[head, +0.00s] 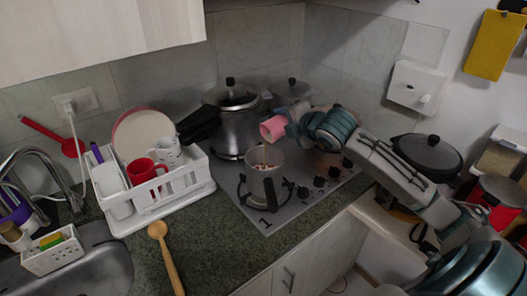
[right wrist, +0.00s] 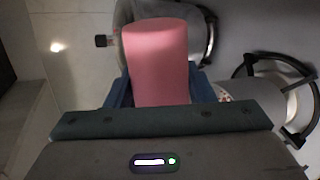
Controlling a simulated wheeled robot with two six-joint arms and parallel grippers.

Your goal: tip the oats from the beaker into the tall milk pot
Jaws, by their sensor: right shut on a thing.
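The pink beaker (head: 271,129) is held tilted, nearly on its side, above the metal milk pot (head: 262,188) on the hob. Its open end points left in the head view. A thin tan streak shows between beaker and pot, and small pale and brown bits show inside the pot. My right gripper (head: 289,122) is shut on the beaker. In the right wrist view the beaker (right wrist: 157,62) sits between my blue fingers, its inside hidden. My left gripper is not in view.
A large lidded pressure cooker (head: 234,125) stands behind the milk pot, with another lidded pot (head: 290,90) beside it. A white dish rack (head: 170,190) with mugs stands left. A wooden spoon (head: 165,255) lies on the counter. A lidded pan (head: 425,155) stands right.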

